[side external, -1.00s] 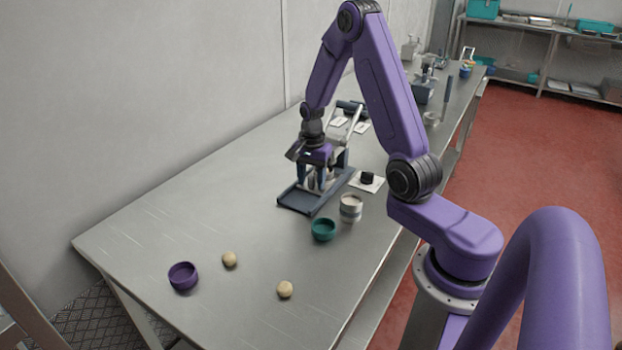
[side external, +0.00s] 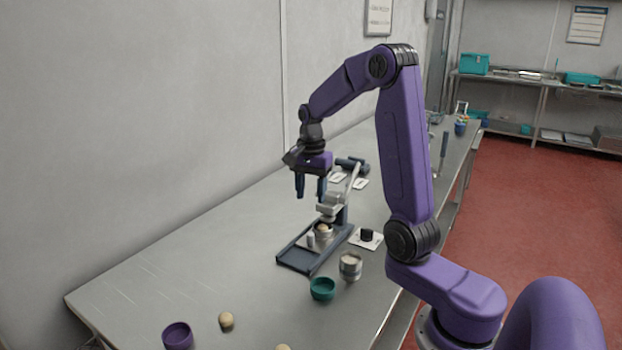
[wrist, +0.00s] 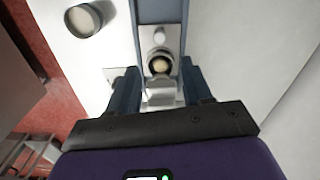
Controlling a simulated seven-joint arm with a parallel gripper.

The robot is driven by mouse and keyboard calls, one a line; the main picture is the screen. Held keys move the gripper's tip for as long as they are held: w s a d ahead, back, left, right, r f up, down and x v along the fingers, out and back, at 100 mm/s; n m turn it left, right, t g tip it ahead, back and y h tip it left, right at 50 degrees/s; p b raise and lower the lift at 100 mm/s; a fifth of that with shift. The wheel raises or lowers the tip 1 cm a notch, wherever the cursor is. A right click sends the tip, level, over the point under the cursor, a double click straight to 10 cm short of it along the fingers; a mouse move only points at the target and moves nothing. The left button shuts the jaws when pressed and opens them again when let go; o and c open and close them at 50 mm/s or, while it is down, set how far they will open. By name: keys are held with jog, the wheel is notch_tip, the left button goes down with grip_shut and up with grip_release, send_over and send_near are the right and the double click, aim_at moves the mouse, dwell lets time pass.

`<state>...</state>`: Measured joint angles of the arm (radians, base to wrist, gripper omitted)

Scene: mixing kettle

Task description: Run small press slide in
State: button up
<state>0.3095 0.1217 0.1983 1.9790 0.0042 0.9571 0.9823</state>
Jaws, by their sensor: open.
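The small press has a dark blue base frame (side external: 300,262) and a pale metal head (side external: 330,209). Its metal slide (side external: 318,243) lies in the frame, with a small upright knob (wrist: 158,37) towards the open front end. A round cup holding a pale dough ball (side external: 324,228) sits on the slide at the press head; it also shows in the wrist view (wrist: 160,65). I cannot tell whether the cup is fully under the head. My gripper (side external: 310,195) is open and empty, pointing down above the press, apart from it.
A teal bowl (side external: 322,289) and a pale-topped jar (side external: 350,266) stand near the press front. A dark weight (side external: 367,235) lies on a white card beside it. A purple bowl (side external: 177,335) and dough balls (side external: 226,319) are nearer the camera. The table's left part is clear.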

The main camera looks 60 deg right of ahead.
aim_at(310, 234)
jog(key=shift+r, duration=1.8)
notch_tip(310, 234, down, 17)
jog(key=m, duration=0.3)
jog(key=shift+f+m, duration=0.15)
jog(key=shift+m, duration=0.15)
